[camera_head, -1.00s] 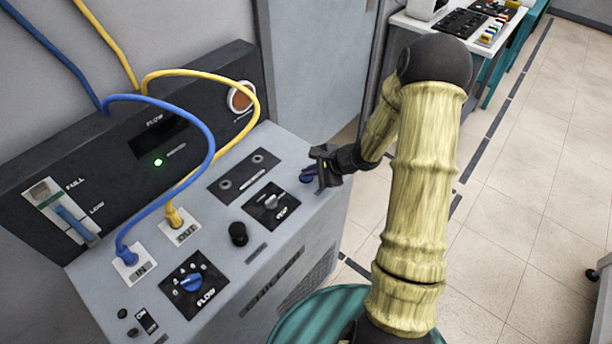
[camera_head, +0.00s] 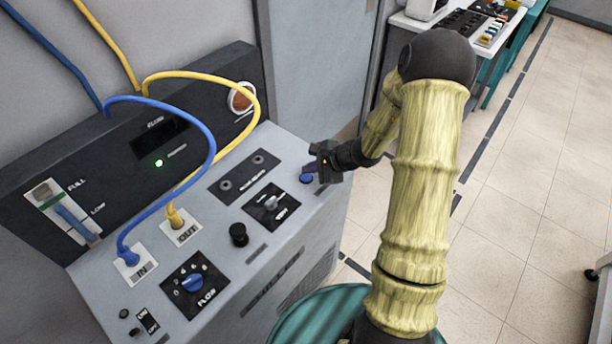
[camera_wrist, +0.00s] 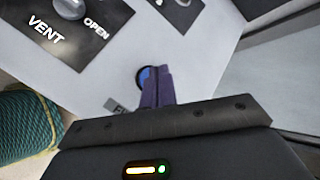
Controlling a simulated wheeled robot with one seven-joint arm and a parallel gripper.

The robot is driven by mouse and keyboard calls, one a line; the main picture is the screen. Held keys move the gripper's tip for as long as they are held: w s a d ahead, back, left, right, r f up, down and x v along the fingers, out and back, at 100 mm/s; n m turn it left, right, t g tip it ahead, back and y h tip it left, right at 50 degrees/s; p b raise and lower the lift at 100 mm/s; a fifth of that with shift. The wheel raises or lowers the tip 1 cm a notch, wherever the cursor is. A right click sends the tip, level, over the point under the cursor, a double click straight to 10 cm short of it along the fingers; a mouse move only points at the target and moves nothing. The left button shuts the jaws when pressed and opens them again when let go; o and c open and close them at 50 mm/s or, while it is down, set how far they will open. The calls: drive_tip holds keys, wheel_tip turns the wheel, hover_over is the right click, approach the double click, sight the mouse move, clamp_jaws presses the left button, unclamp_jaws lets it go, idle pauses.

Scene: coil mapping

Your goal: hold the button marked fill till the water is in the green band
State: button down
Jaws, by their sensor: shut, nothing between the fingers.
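The blue button (camera_head: 306,178) sits at the right end of the sloped console top. In the wrist view the button (camera_wrist: 143,78) shows partly behind my finger tips, and a label beginning "FI" (camera_wrist: 112,105) is mostly covered. My gripper (camera_head: 311,169) is shut and empty, with its purple fingers (camera_wrist: 156,86) at the button. I cannot tell whether they touch it. The level gauge (camera_head: 65,215), marked FULL and LOW, is on the left of the black back panel.
Yellow and blue hoses arch over the console from the OUT (camera_head: 181,229) and IN sockets. The VENT knob (camera_head: 270,203), a black knob (camera_head: 238,234) and the FLOW knob (camera_head: 191,282) stand left of the button. A green lamp (camera_head: 158,163) is lit.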

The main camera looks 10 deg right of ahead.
sight(310, 178)
drive_tip(key=shift+r+p, duration=1.55)
drive_tip(key=shift+r, duration=1)
drive_tip(key=s+r+n+g+h+p, duration=0.1)
drive_tip(key=s+r+n+h, duration=0.2)
drive_tip(key=s+r+n, duration=0.3)
drive_tip(key=s+a+r+n+g+h, duration=0.1)
drive_tip(key=s+r+n, duration=0.4)
drive_tip(key=s+n, duration=0.6)
drive_tip(key=s+g+h, duration=0.1)
drive_tip(key=s+h, duration=0.1)
drive_tip(key=s, duration=0.1)
drive_tip(key=shift+r+g+h+p, duration=0.3)
drive_tip(key=shift+r+h+p, duration=0.1)
idle(1.1)
